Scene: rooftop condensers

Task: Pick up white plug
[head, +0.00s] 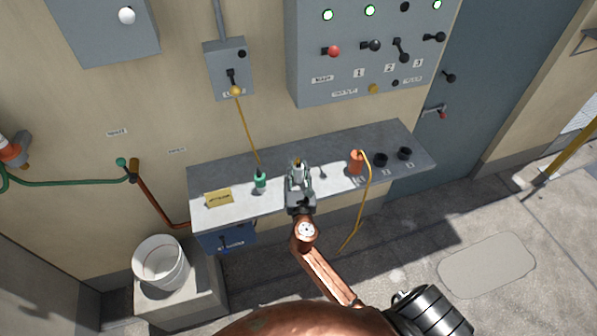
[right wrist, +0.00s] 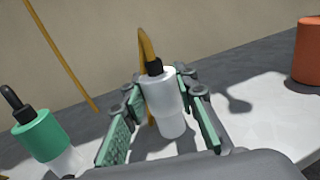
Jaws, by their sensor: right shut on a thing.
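The white plug (right wrist: 164,102) is a pale cylinder with a black collar and a yellow cable at its top. It stands upright between the green-padded fingers of my right gripper (right wrist: 160,112), which is shut on it. In the head view my right gripper (head: 299,176) is over the middle of the grey shelf (head: 220,177) and mostly hides the plug. I cannot tell whether the plug's base touches the shelf. My left gripper is not in view.
A green plug (head: 260,180) stands left of my right gripper, and an orange plug (head: 356,163) stands to the right. Black sockets (head: 381,160) sit farther right. A yellow label (head: 218,198) lies at the left end. A control panel (head: 340,80) hangs above.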

